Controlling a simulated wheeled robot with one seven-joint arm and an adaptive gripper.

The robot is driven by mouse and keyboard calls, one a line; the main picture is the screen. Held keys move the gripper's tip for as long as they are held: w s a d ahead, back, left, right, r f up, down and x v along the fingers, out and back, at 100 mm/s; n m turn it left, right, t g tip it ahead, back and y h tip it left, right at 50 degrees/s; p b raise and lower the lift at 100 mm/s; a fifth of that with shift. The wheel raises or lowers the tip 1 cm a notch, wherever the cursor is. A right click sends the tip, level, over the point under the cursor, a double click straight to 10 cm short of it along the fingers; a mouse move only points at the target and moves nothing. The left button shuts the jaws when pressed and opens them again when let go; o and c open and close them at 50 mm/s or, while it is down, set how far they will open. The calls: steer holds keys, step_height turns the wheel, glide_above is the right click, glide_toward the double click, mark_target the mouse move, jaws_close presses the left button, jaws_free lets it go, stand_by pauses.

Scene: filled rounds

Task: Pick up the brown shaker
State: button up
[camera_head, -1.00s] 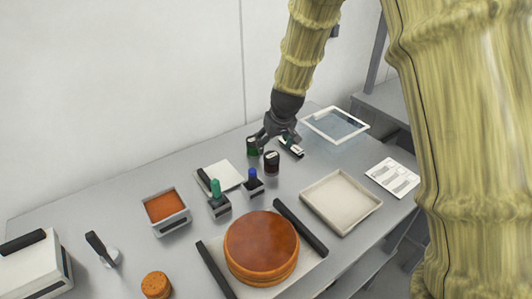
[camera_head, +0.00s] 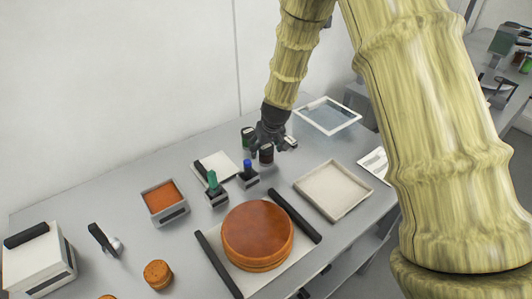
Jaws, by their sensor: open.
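The dark brown shaker (camera_head: 266,156), a small upright jar with a pale label, stands on the grey table behind the blue-topped stamp. My gripper (camera_head: 268,145) is open and points down right over it, with its fingers around or just above the shaker's top. The fingers hide part of the shaker, and I cannot tell whether they touch it. A dark green jar (camera_head: 247,137) stands close to the left of my gripper. A small pale-labelled item (camera_head: 290,143) shows just to its right.
A blue-topped stamp (camera_head: 248,170) and a green-topped stamp (camera_head: 213,184) stand in front. An empty beige tray (camera_head: 333,188) lies to the right, a white-framed glass panel (camera_head: 328,115) behind. A large brown round (camera_head: 257,235) sits at the front.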

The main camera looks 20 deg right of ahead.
steer(key=shift+p+x, duration=0.4)
steer(key=shift+x, duration=0.65)
steer(key=shift+f, duration=0.55)
steer(key=c, duration=1.2)
